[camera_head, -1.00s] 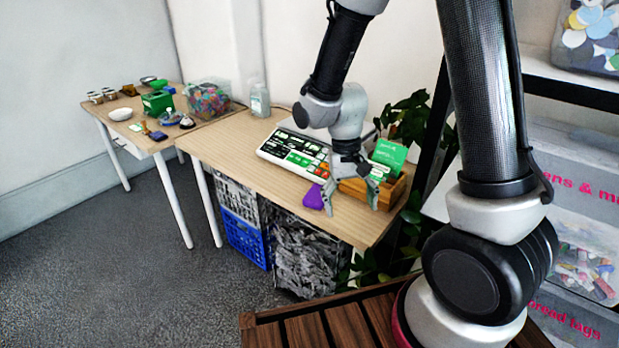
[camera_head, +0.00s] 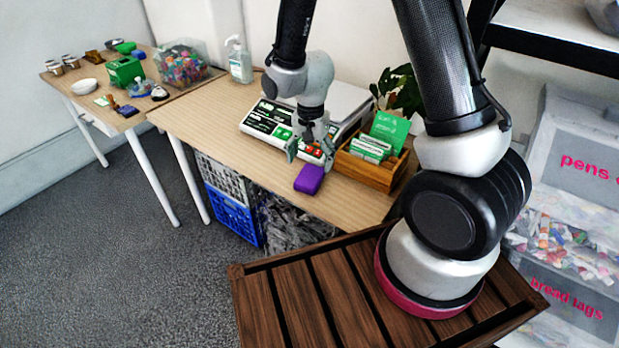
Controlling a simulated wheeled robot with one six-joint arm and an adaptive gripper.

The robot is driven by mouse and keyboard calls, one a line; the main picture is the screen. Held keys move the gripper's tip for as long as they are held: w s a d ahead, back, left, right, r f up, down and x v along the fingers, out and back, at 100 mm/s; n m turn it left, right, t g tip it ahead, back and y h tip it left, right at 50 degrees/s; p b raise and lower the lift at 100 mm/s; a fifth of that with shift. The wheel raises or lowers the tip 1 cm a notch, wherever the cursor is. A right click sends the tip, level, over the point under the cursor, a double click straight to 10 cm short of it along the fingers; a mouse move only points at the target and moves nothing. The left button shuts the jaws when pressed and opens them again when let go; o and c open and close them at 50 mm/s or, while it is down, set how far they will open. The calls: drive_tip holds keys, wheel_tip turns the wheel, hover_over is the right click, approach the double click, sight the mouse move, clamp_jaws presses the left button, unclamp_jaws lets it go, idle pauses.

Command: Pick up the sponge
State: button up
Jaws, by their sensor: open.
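The sponge looks like a purple block (camera_head: 309,179) lying on the wooden table near its front edge, in the head view. My gripper (camera_head: 309,157) points down with its fingers spread apart and nothing between them. It appears just behind and above the purple block, close to the front of the scale. From this view I cannot tell the exact height of the fingertips or whether they touch anything.
A scale with a green and white panel (camera_head: 267,120) stands behind my gripper. A wooden box (camera_head: 373,172) with green cards is close on the right. A pump bottle (camera_head: 240,63) and a clear bin (camera_head: 181,63) stand at the back left.

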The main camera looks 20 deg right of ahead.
sight(310, 175)
wheel_tip(310, 175, down, 6)
drive_tip(key=c, duration=0.9)
